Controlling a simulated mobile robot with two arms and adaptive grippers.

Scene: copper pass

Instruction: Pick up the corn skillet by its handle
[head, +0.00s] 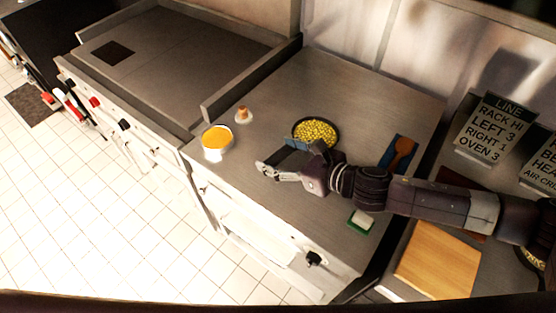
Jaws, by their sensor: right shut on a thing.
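The corn skillet (316,131) is a dark round pan full of yellow corn, on the steel counter in the middle of the head view. My right arm comes in from the right, and its gripper (279,158) is at the near left side of the skillet. The gripper is shut on the skillet's handle, which is mostly hidden by the gripper. A blue piece shows between the gripper and the pan's rim. I cannot tell whether the pan is clear of the counter. My left gripper is not in view.
A container of orange food (217,140) and a small brown-topped item (243,114) stand left of the skillet. The counter behind is clear.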

